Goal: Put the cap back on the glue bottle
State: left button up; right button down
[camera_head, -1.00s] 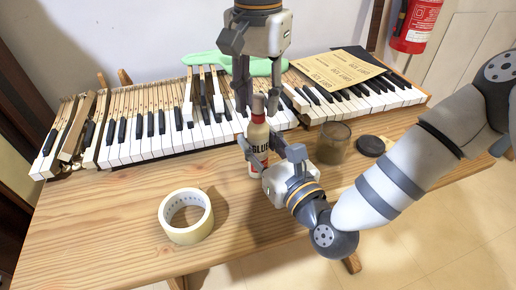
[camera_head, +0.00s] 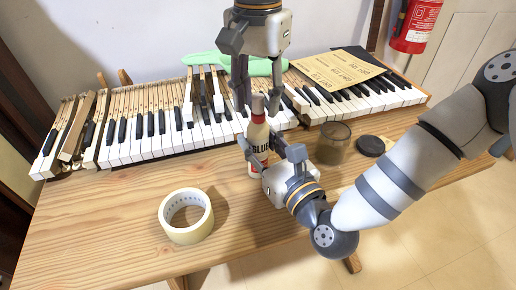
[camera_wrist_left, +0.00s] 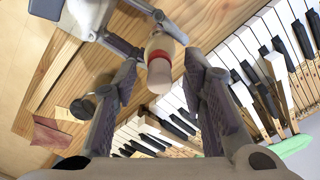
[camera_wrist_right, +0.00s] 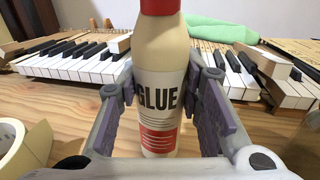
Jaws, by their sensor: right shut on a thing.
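The glue bottle (camera_head: 257,145) stands upright on the wooden table, cream with a GLUE label and a red collar. A tan tip piece, seemingly the cap (camera_wrist_left: 159,75), sits above the red collar in the left wrist view; whether it is fully seated I cannot tell. My right gripper (camera_head: 264,150) is shut around the bottle's body; the right wrist view shows the bottle (camera_wrist_right: 160,95) between its fingers. My left gripper (camera_head: 257,108) points down from above. Its fingers are apart on either side of the tan tip, with gaps visible in the left wrist view.
A tape roll (camera_head: 186,216) lies front left. A glass jar (camera_head: 333,145) and a dark round disc (camera_head: 371,146) are right of the bottle. Piano keys (camera_head: 150,140) line the back, with sandpaper sheets (camera_head: 338,70) and a green cloth (camera_head: 200,58).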

pick_arm(q)
notch_tip(320, 180, up, 12)
dwell(0.5)
pick_arm(e)
jog(key=c, duration=1)
grip_release()
jog(key=shift+c, duration=0.2)
jog(key=v, duration=1.2)
